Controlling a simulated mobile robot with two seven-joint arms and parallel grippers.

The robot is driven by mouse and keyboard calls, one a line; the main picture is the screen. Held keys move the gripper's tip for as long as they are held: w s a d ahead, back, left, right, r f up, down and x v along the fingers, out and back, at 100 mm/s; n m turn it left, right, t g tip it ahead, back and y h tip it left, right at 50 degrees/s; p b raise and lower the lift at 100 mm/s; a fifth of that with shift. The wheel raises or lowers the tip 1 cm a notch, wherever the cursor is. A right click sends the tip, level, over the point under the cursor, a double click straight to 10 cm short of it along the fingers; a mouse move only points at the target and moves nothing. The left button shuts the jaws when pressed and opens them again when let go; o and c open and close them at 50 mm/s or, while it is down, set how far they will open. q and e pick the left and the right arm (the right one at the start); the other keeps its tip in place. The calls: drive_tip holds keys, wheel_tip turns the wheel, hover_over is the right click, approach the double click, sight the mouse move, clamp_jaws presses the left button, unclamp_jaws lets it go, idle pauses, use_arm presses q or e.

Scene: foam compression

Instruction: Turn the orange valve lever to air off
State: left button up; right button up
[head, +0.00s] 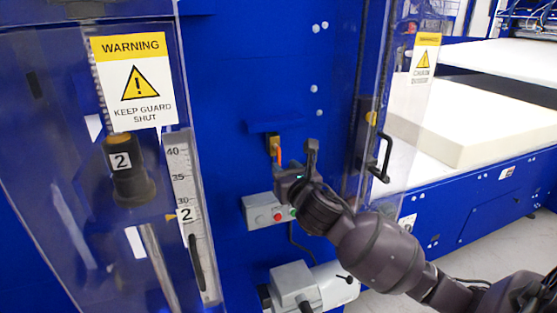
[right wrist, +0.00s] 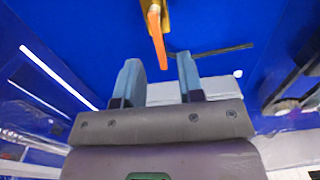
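The orange valve lever (head: 279,153) hangs down from a small brass-coloured valve (head: 273,142) on the blue machine panel. In the right wrist view the lever (right wrist: 155,28) points down toward the gap between my fingertips, from the brass-coloured valve body at the top edge. My right gripper (head: 296,163) is open, with its two fingers apart and nothing between them. It is close to the lever, just beyond the fingertips in the wrist view (right wrist: 158,70); no contact shows. My left gripper is not in view.
A grey button box (head: 262,212) with red and green buttons is just below my right gripper. A clear guard with a warning sign (head: 133,82) stands at the left. Another clear guard with a black handle (head: 381,158) is at the right. White foam (head: 490,125) lies farther right.

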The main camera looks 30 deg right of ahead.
sight(279, 162)
drive_tip(key=shift+x, duration=2.4)
drive_tip(key=shift+c, duration=0.3)
clamp_jaws()
